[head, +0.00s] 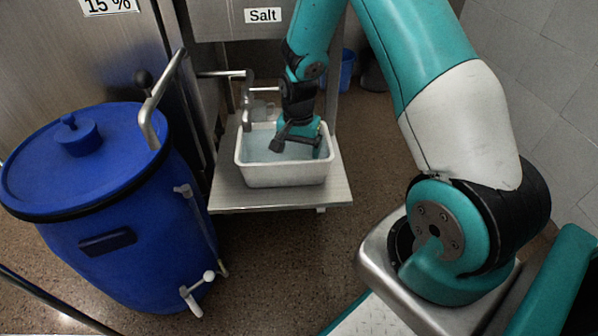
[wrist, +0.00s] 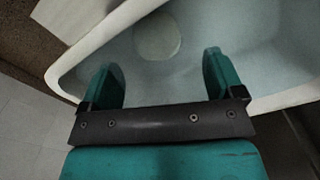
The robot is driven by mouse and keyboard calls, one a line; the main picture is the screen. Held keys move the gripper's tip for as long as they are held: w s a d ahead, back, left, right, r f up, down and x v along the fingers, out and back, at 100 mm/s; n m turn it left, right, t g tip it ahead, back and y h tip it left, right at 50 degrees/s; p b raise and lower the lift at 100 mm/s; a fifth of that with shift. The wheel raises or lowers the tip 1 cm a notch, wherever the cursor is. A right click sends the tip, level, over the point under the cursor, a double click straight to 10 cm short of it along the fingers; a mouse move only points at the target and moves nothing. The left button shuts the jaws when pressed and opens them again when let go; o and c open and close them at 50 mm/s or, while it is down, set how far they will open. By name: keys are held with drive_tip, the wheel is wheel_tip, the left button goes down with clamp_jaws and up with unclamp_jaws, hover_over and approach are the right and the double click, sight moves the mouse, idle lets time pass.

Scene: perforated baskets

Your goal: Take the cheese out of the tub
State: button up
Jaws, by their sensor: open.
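The white tub (head: 287,176) stands on a metal shelf and holds bluish liquid. My gripper (head: 298,142) is over the tub, pointing down into it. In the wrist view the two teal fingers of my gripper (wrist: 165,78) are spread apart with nothing between them, inside the rim of the tub (wrist: 92,38). A pale round cheese (wrist: 158,36) shows in the tub, ahead of the fingertips and apart from them. In the head view I cannot make out the cheese.
The metal shelf (head: 235,190) carries the tub, with a metal tap pipe (head: 247,105) close to its left rear. A large blue barrel (head: 110,215) with a lid and metal handles stands at the left. Speckled floor (head: 365,150) is open right of the shelf.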

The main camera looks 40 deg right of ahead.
drive_tip(key=f+b, duration=0.1)
drive_tip(key=f, duration=0.1)
drive_tip(key=f+b, duration=0.2)
drive_tip(key=f, duration=0.1)
drive_tip(key=shift+s+a+f, duration=0.15)
drive_tip(key=shift+s+f, duration=0.15)
drive_tip(key=shift+f, duration=0.05)
drive_tip(key=shift+r, duration=0.1)
drive_tip(key=shift+c, duration=0.5)
drive_tip(key=c, duration=1)
